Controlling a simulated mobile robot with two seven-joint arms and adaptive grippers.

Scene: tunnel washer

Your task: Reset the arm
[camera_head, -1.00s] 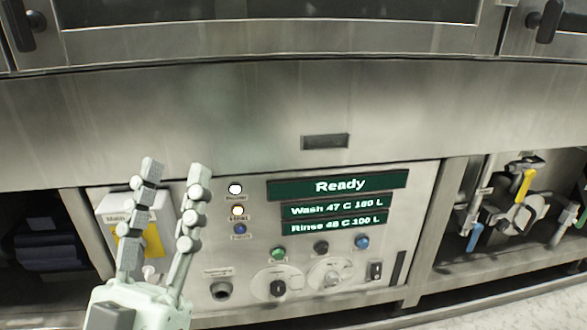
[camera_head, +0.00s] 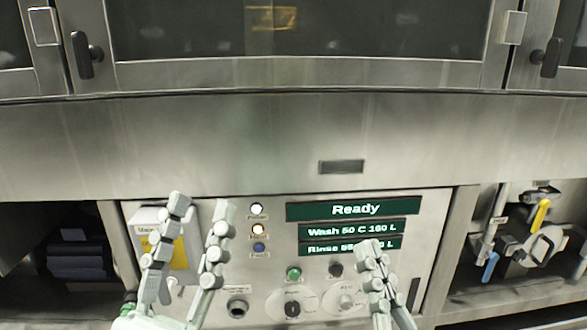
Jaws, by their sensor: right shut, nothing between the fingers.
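My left gripper (camera_head: 201,207) is in the lower left of the head view, its two jointed fingers pointing up and spread apart with nothing between them. It stands in front of the left part of the washer's control panel (camera_head: 275,275) and partly hides a white box (camera_head: 150,215) with a yellow label. My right gripper (camera_head: 369,246) is at the bottom, right of centre, with its fingers together and empty. It covers part of the rinse display (camera_head: 320,248) and some lower controls. Whether either gripper touches the panel cannot be told.
The top display (camera_head: 355,209) reads "Ready"; the wash display (camera_head: 350,231) reads 50 C 160 L. Green (camera_head: 293,273) and dark (camera_head: 336,269) buttons sit above a knob (camera_head: 292,309). Valves with a yellow lever (camera_head: 540,214) are at right. A dark opening (camera_head: 75,240) is at left.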

